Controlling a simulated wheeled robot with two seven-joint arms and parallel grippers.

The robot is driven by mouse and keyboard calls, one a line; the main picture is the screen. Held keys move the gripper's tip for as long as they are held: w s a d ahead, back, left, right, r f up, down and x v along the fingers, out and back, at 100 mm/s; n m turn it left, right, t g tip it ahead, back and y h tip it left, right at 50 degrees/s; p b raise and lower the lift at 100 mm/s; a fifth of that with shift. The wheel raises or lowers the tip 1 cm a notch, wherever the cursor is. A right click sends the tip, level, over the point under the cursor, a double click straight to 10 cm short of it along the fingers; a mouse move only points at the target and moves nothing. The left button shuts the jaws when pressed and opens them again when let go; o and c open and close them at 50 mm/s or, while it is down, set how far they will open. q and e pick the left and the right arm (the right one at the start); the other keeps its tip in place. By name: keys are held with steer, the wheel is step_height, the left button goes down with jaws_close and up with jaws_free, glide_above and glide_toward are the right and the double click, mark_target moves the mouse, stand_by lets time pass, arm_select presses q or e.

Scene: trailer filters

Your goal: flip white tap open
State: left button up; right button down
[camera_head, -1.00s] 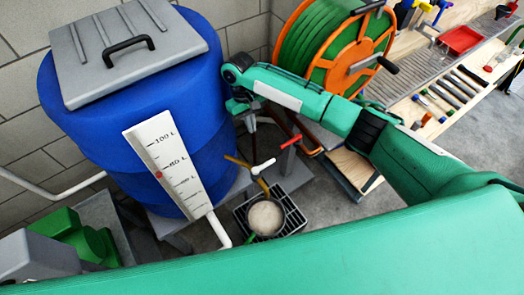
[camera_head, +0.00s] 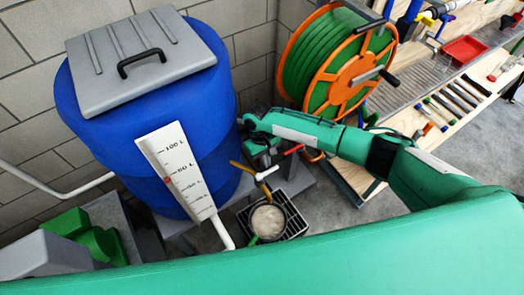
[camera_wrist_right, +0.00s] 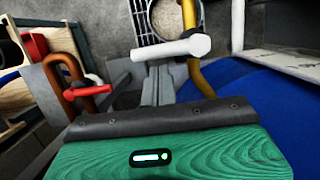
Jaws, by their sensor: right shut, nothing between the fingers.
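The white tap (camera_head: 267,172) has a short white lever and sits low in front of the blue barrel (camera_head: 150,110), above a round pan. In the right wrist view its white handle (camera_wrist_right: 172,47) lies crosswise just beyond my grey fingers. My right gripper (camera_head: 264,157) is shut and empty, just above and behind the white tap. In the wrist view its fingers (camera_wrist_right: 158,88) point toward the handle; I cannot tell whether they touch it. My left gripper is not in view.
A red-handled tap (camera_head: 293,149) is close to the right of my right gripper. A yellow pipe (camera_wrist_right: 192,45) is beside the white handle. The pan (camera_head: 267,221) rests on a dark grate. An orange and green hose reel (camera_head: 337,65) stands behind my right arm.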

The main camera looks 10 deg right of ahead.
steer(key=shift+s, duration=0.1)
stand_by(0.4)
steer(key=shift+s+d+m+p, duration=0.15)
steer(key=shift+m+p, duration=0.25)
steer(key=shift+p, duration=0.15)
